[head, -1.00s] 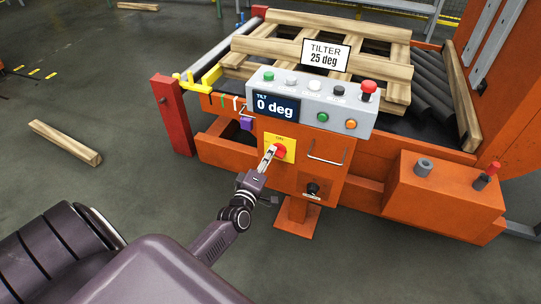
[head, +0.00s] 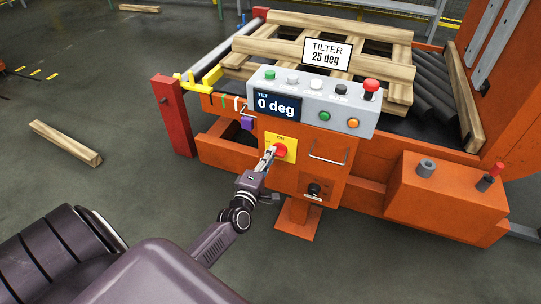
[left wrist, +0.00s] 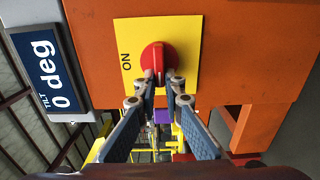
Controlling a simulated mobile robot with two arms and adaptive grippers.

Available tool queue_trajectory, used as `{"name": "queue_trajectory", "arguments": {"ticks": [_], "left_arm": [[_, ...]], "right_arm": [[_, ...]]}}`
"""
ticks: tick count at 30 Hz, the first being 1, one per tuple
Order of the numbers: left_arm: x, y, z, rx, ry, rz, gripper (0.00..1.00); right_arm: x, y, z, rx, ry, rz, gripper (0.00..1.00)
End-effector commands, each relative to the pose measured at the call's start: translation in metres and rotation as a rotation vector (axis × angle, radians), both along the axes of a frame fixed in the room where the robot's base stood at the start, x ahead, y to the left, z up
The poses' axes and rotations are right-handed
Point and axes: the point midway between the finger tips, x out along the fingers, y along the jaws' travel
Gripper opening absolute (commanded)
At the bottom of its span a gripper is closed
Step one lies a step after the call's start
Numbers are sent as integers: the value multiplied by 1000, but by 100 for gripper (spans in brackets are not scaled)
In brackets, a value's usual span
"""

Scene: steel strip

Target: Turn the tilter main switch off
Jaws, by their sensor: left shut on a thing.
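The main switch is a red rotary knob (head: 281,150) on a yellow plate (head: 291,142) on the orange tilter cabinet. The left wrist view shows the red knob (left wrist: 158,60) close up, with its grip bar running up and down in the picture. The word ON is printed on the yellow plate (left wrist: 188,32), left of the knob there. My left gripper (head: 270,157) is at the knob, its fingers shut on the grip bar, also seen in the left wrist view (left wrist: 163,84). The fingertips partly hide the bar. My right gripper is not in view.
Above the switch is a grey control box (head: 312,102) with several buttons and a display reading 0 deg. A metal handle (head: 328,157) and a black knob (head: 314,189) sit to the right. A wooden pallet (head: 330,45) lies on the tilter. A timber (head: 65,143) lies on the floor.

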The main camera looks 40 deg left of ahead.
Motion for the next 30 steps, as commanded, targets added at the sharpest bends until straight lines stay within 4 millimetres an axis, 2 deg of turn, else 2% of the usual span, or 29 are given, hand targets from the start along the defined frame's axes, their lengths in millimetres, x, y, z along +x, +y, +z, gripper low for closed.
{"name": "queue_trajectory", "arguments": {"ticks": [3,4,9,20,23,30], "left_arm": [[-1,0,-2,-3,2,0,0],[-1,0,-2,-3,2,0,11],[0,0,-1,-2,3,0,26],[-6,-2,-2,-1,3,0,26],[-18,-4,-2,-1,4,0,26],[-64,-15,-2,0,5,0,26]], "right_arm": [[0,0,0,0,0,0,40],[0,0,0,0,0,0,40],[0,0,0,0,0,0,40],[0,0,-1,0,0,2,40],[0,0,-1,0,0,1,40],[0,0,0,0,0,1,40]]}}
